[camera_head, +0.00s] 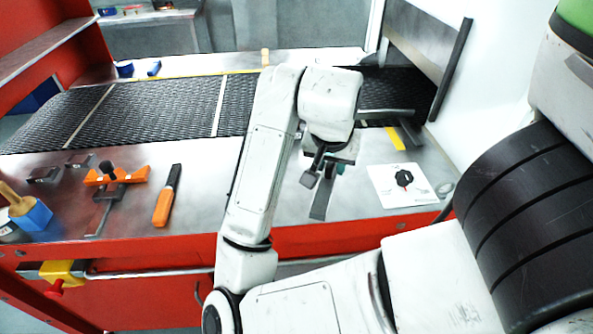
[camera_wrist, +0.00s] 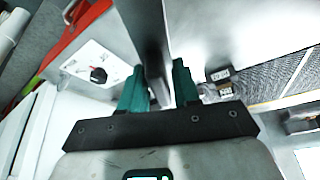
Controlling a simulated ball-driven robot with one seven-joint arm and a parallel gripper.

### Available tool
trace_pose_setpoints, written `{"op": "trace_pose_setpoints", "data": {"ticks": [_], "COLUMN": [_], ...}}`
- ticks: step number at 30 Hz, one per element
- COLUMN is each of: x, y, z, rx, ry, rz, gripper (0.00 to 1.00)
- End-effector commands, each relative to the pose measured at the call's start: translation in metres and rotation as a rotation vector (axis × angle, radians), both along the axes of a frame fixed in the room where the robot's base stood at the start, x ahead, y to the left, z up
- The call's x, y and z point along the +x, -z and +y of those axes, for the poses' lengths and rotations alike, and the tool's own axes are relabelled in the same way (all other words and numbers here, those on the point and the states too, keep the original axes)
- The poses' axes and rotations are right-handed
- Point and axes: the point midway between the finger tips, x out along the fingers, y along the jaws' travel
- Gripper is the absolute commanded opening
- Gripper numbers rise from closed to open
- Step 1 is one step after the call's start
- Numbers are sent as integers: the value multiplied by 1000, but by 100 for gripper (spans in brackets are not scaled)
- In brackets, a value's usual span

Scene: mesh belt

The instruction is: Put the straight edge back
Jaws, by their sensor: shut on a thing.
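The straight edge (camera_head: 319,206) is a flat grey bar that hangs tilted below my gripper (camera_head: 338,169) in the head view, over the steel front ledge. In the wrist view the straight edge (camera_wrist: 148,32) stands between the two teal fingers of my gripper (camera_wrist: 160,88), which is shut on it. My arm hides part of the grip in the head view. I cannot tell whether the bar's lower end touches the ledge.
The black mesh belt (camera_head: 160,108) runs behind. A dark upright bar (camera_head: 451,70) stands at right.

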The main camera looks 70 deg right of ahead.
Motion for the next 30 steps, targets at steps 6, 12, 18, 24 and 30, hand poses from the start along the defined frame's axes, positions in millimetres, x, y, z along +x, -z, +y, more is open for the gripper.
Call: {"op": "trace_pose_setpoints", "data": {"ticks": [6, 12, 18, 24, 30], "x": [29, 52, 69, 77, 82], "y": [21, 39, 66, 80, 93], "z": [-30, -49, -64, -73, -77], "rx": [-1, 2, 1, -1, 0], "ry": [0, -1, -2, 0, -1], "rz": [6, 5, 3, 1, 2], "gripper": [0, 0, 0, 0, 0]}}
